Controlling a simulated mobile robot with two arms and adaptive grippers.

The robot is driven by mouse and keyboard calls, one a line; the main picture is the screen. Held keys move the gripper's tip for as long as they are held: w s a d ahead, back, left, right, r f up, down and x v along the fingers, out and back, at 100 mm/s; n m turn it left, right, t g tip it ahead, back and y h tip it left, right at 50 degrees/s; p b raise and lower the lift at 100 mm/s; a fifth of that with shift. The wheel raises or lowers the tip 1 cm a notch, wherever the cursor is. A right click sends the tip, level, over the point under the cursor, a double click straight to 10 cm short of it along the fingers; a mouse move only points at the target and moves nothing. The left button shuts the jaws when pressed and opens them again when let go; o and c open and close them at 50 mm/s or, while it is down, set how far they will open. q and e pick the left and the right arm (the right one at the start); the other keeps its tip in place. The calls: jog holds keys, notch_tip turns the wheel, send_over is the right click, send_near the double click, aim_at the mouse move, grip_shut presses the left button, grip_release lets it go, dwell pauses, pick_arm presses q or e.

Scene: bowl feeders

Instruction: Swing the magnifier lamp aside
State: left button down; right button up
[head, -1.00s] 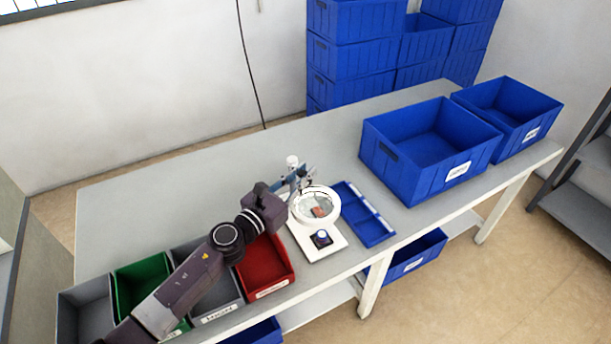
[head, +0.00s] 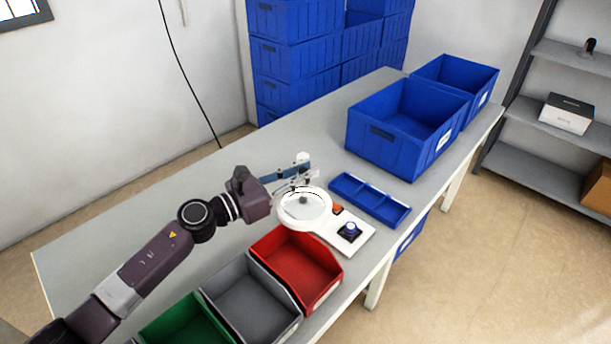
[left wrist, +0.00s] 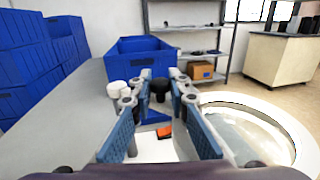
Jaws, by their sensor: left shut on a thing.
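The magnifier lamp has a white ring head with a clear lens (head: 304,211), beside my left gripper in the head view. The ring (left wrist: 292,128) shows large at the right of the left wrist view. Its white base plate (head: 362,241) lies on the table, with a dark, blue-topped knob (head: 349,231) and an orange-red part (head: 337,210) that the ring leaves uncovered. My left gripper (head: 293,181) is shut on the lamp near its ring; a dark piece (left wrist: 158,88) shows between its fingertips. The exact grip is partly hidden. My right gripper is in neither current view.
A red bin (head: 331,287), a grey bin (head: 287,331) and a green bin (head: 186,328) stand along the front edge. A blue divided tray (head: 369,199) lies right of the lamp, with large blue crates (head: 389,165) beyond. The table's back left is clear.

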dwell(0.4)
pick_arm(q)
jog(key=c, duration=1.8)
grip_release()
jog(key=shift+v, duration=6)
jog(key=shift+c, duration=0.7)
